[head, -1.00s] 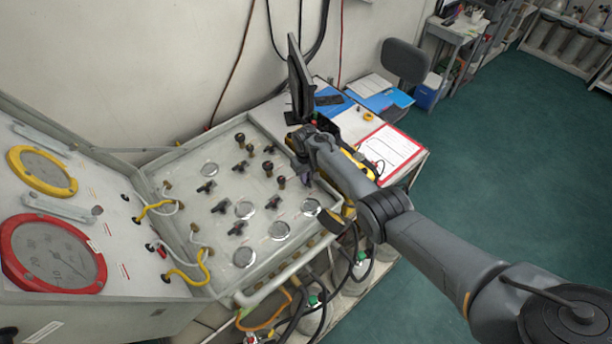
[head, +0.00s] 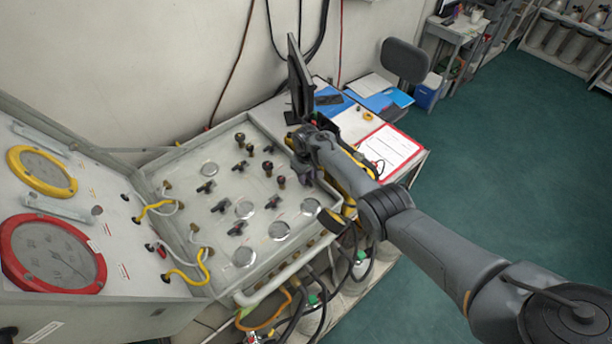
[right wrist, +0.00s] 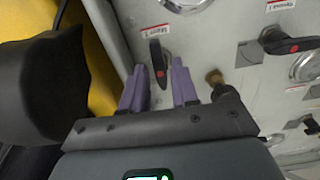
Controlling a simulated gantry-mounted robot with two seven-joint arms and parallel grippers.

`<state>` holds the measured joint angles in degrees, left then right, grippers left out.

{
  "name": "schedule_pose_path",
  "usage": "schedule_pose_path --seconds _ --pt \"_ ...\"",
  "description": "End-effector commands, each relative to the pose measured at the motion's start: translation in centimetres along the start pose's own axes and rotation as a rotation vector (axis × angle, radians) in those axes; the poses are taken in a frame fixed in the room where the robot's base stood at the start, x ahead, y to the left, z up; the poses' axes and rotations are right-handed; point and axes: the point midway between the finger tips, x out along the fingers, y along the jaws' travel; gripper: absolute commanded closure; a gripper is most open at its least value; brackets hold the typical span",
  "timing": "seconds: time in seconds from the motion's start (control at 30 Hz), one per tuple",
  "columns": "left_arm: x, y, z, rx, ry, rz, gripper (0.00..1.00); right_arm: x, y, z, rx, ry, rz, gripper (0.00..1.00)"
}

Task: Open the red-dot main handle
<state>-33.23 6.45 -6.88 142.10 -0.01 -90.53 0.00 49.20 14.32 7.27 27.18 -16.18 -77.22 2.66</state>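A black handle with a red dot (right wrist: 158,65) stands on the grey panel in the right wrist view, below a small label that is hard to read. My right gripper (right wrist: 158,88) is open, its purple fingers apart on either side of the line of this handle. The handle lies just beyond the fingertips, and I cannot tell whether they touch it. In the head view my right gripper (head: 303,177) is over the panel's right edge and hides that handle. A second black handle with a red dot (right wrist: 290,43) lies farther right, outside the fingers. My left gripper is not in view.
A brass-and-black knob (right wrist: 222,88) stands close to the right finger. The panel (head: 180,220) carries several other black handles and round gauges. A red gauge (head: 55,254) and a yellow gauge (head: 42,172) are on its left part. A desk with papers (head: 388,148) lies behind my arm.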

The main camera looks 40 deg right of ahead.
Motion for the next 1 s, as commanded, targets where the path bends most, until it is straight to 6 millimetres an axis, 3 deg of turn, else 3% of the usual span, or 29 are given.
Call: schedule_pose_path --seconds 0.47,1.0 --pt "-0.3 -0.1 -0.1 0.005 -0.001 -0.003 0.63 -0.8 0.0 -0.1 0.0 0.001 0.0 0.6" --pt "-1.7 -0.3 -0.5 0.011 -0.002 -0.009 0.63 -8.7 0.0 -0.1 0.001 0.003 0.0 0.6"
